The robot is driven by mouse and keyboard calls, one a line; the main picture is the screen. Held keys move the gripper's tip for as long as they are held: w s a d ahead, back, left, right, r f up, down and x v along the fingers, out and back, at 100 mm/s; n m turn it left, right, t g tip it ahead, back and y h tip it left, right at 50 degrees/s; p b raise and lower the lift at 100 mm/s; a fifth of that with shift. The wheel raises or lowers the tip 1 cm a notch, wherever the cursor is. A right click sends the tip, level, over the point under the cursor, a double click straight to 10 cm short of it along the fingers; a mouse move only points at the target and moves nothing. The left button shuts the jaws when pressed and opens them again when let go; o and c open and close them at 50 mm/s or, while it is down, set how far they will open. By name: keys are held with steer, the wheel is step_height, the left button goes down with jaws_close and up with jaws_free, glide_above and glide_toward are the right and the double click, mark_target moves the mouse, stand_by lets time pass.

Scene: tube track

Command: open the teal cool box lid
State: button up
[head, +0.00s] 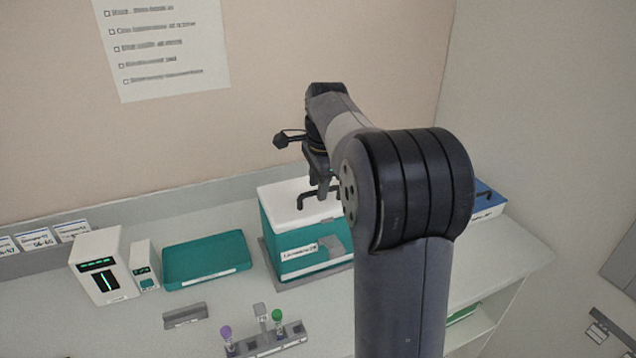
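The teal cool box (275,245) stands on the bench near the back wall, with a label on its front. Its white lid (281,196) lies flat on top and looks shut. A dark handle (305,197) shows at the lid, partly behind my arm. My gripper (318,190) points down over the lid, close to the handle. Its fingers are small and partly hidden, so I cannot tell whether they are open or touch the handle. My arm covers the right part of the box and lid.
A teal tray (205,262), a white device (101,266) and a smaller one (145,266) stand left of the box. A tube rack (268,340) with purple-capped and green-capped tubes is in front. A blue-topped box (487,200) is right, partly behind my arm.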

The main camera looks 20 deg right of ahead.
steer(key=shift+s, duration=0.15)
steer(key=shift+c, duration=0.5)
jaws_close()
